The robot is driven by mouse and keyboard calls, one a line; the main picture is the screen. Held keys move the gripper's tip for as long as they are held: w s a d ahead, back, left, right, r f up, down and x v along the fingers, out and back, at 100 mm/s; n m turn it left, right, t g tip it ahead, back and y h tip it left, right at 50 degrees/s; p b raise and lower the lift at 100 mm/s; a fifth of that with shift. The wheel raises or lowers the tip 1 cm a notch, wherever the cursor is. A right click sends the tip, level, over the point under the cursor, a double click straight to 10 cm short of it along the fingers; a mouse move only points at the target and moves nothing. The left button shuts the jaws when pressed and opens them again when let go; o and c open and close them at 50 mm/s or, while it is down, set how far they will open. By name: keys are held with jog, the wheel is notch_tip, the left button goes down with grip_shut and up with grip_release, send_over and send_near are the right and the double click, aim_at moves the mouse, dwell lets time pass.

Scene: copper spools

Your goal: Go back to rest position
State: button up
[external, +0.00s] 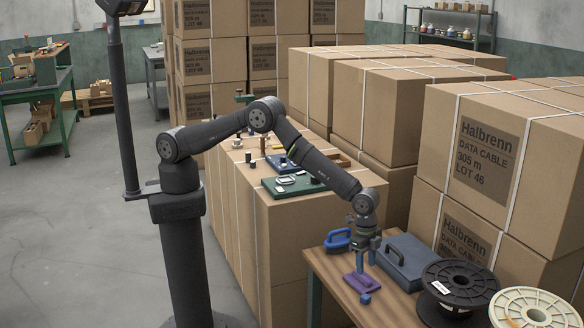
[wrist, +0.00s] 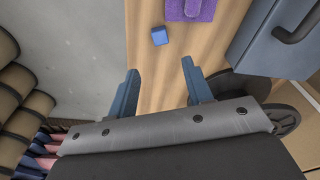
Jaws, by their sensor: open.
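My gripper (external: 366,254) points down over the wooden table at the lower right of the external view. In the wrist view my gripper (wrist: 160,85) has its two blue fingers wide apart, with only bare wood between them. A small blue cube (external: 365,298) lies on the table near the front edge; it also shows in the wrist view (wrist: 160,36), beyond the fingers and apart from them. A purple flat piece (external: 362,283) lies by the cube, and its edge shows at the top of the wrist view (wrist: 190,8). My arm reaches out to the right from its column.
A blue-grey case (external: 405,262) with a handle stands right of my gripper. A blue handled object (external: 338,240) lies behind it. A black spool (external: 458,290) and a pale spool (external: 533,310) stand at the right. Stacked cartons (external: 510,145) rise behind the table.

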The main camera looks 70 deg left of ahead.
aim_at(365, 296)
jog(key=f, duration=0.8)
jog(key=d+f, duration=0.1)
jog(key=f, duration=0.3)
jog(key=shift+w+f, duration=0.2)
notch_tip(365, 296, up, 3)
jog(key=shift+r, duration=0.75)
